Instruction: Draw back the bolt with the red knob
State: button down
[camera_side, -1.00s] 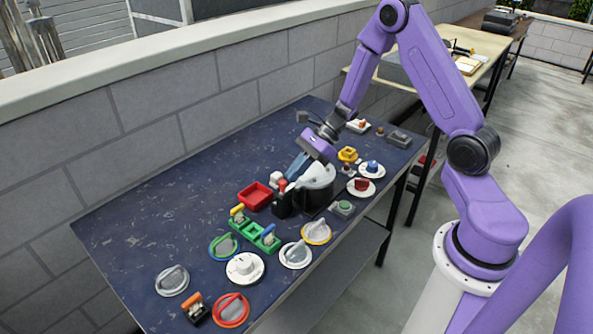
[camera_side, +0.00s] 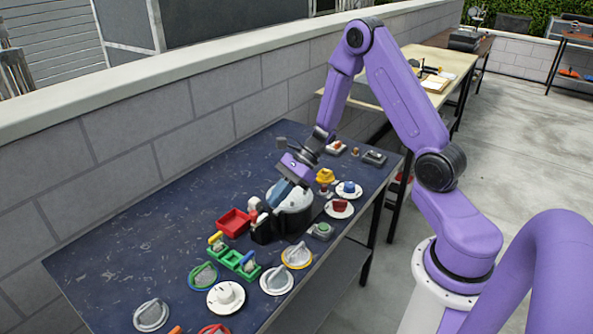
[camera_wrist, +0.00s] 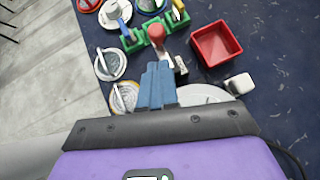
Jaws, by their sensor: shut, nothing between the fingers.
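The red knob (camera_wrist: 155,31) of the bolt stands on a short stem in the wrist view, left of the red tray. In the side view the knob (camera_side: 253,216) sits by a black block (camera_side: 262,231), in front of a large pale round drum (camera_side: 293,198). My gripper (camera_wrist: 157,66) has its blue fingers together, with nothing between them. In the wrist view the fingertips lie just below the knob. In the side view my gripper (camera_side: 271,204) is above and right of the knob. I cannot tell whether they touch. The bolt's rod is largely hidden.
A red tray (camera_side: 234,221) and a white cube (camera_wrist: 239,84) are close by. Green switch blocks (camera_side: 240,262) and several round dials stand nearer the front. A red piece on a white disc (camera_side: 339,207) is to the right. The table's left part is clear.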

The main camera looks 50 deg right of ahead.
jog(key=v, duration=1)
jog(key=shift+d, duration=0.25)
jog(key=shift+r, duration=0.1)
jog(key=s+a+r+n+g+h, duration=0.3)
jog(key=s+a+n+g, duration=0.3)
jog(key=s+a+n, duration=0.55)
jog(key=s+a+r+n+t+h, duration=0.1)
jog(key=s+n+h, duration=0.2)
jog(key=s+n, duration=0.3)
jog(key=s+a+r+n+t+h, duration=0.1)
jog(key=s+n, duration=0.6)
jog(key=n, duration=0.9)
jog(key=shift+a+r+n+t+h, duration=0.15)
jog(key=shift+r+n+t+h, duration=0.2)
jog(key=shift+r+t+h, duration=0.45)
jog(key=shift+s+f, duration=0.1)
jog(key=shift+s, duration=0.05)
